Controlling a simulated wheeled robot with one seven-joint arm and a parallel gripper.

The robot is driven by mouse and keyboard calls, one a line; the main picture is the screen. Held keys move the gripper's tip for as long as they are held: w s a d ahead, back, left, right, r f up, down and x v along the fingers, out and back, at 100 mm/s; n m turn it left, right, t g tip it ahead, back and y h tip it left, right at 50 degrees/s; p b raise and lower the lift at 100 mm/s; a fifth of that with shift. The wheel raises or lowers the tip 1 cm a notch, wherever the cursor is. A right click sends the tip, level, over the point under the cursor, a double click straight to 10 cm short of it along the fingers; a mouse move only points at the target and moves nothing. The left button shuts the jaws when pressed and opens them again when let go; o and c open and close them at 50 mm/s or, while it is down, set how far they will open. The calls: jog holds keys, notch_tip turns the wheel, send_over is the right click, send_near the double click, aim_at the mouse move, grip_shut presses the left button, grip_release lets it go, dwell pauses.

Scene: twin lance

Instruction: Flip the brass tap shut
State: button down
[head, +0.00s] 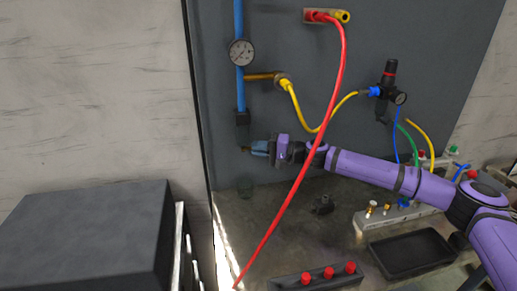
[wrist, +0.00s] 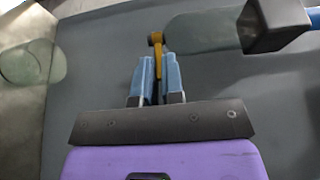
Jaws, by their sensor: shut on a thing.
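The brass tap (wrist: 156,46) shows in the wrist view as a yellow lever with a rounded end, just beyond and between my fingertips. My gripper (wrist: 157,70) has its two blue fingers closed on the lever. In the head view my gripper (head: 252,148) is at the lower end of the blue pipe (head: 239,90), just below a dark block (head: 242,118). Only a small bit of the tap shows there, mostly hidden by the fingers. The dark block (wrist: 272,22) also shows at the upper right of the wrist view.
A red hose (head: 318,140) hangs across the panel in front of my arm. A gauge (head: 241,52) and a yellow hose (head: 298,112) are above. A dark box (head: 85,235) is at lower left; a black tray (head: 412,252) is at lower right.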

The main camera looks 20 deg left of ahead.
aim_at(246, 149)
jog(key=shift+s, duration=0.1)
jog(key=s+m+t+h, duration=0.1)
jog(key=m+t+h, duration=0.2)
jog(key=t, duration=0.3)
jog(key=s+a+m+t+h, duration=0.1)
jog(key=s+m+t+h, duration=0.1)
jog(key=m+t, duration=0.4)
jog(key=s+m+t+h, duration=0.2)
jog(key=m+t+h, duration=0.2)
jog(key=m+t, duration=0.1)
jog(key=shift+s+a+t, duration=0.2)
jog(key=shift+s+t, duration=0.05)
jog(key=shift+t, duration=0.45)
jog(key=shift+s+a+m+t+h, duration=0.15)
jog(key=shift+m+t+h, duration=0.2)
jog(key=shift+m+h, duration=0.45)
jog(key=shift+s+a+m+t+h, duration=0.1)
jog(key=shift+a+m+t+h, duration=0.2)
jog(key=shift+h, duration=0.75)
jog(key=shift+s+a+m+t+h, duration=0.1)
jog(key=shift+m+t+h, duration=0.25)
jog(key=shift+m+h, duration=0.5)
jog(key=shift+h, duration=0.4)
jog(key=c, duration=1.2)
grip_release()
jog(key=shift+w, duration=0.1)
jog(key=shift+c, duration=0.2)
